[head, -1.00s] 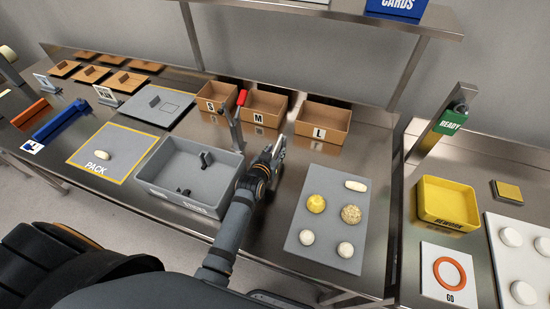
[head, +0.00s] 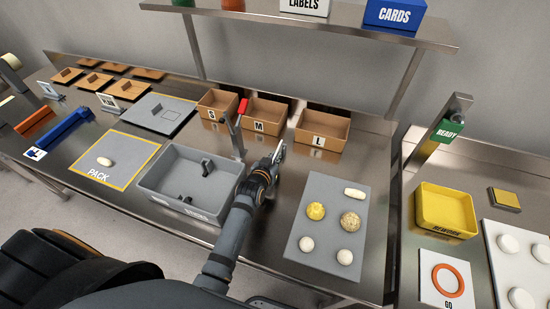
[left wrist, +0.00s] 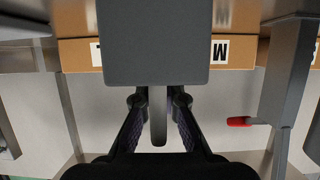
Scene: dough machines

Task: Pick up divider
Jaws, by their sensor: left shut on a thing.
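My left gripper (head: 270,165) is above the bench, in front of the cardboard bins marked M and L and right of the grey tub. In the left wrist view the gripper (left wrist: 159,100) is shut on the upright stem of a grey divider (left wrist: 153,45), whose flat plate spreads beyond the fingertips. In the head view the divider (head: 279,152) shows only as a thin pale edge at the fingertips. My right gripper is not in view.
The grey tub (head: 158,195) holds small dark upright pieces. A grey tray (head: 299,240) with several dough pieces lies right of my arm. A post with a red-tipped lever (head: 242,107) stands close on the left. The M bin (head: 265,128) is just behind.

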